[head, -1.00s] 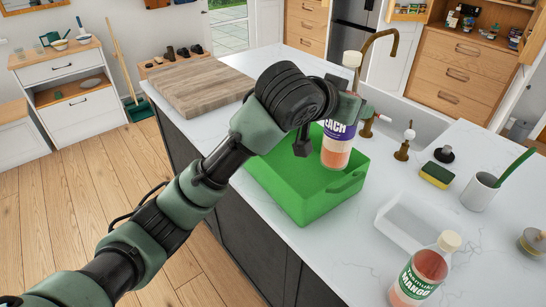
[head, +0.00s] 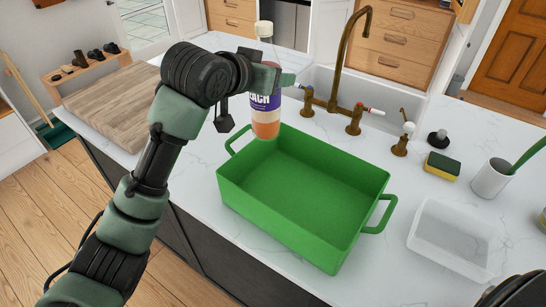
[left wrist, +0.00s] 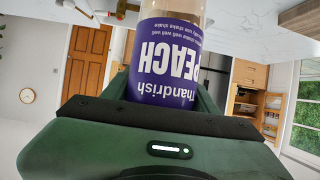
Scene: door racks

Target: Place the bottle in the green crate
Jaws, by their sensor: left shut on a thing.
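My left gripper (head: 270,80) is shut on the bottle, a peach drink bottle (head: 264,118) with a purple label and pale cap. The bottle is upright, and its base overlaps the back-left rim of the green crate (head: 279,223); I cannot tell how high above the crate it is. The crate stands open and empty on the white counter, with a handle at each end. In the left wrist view the purple label (left wrist: 168,62) fills the space beyond the gripper and reads upside down. My right gripper is out of view.
A clear tray (head: 452,238) lies right of the crate. A brass tap (head: 350,60) and sink (head: 400,97) are behind it. A sponge (head: 442,166) and white cup (head: 491,178) stand at right. A wooden board (head: 112,105) lies at left.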

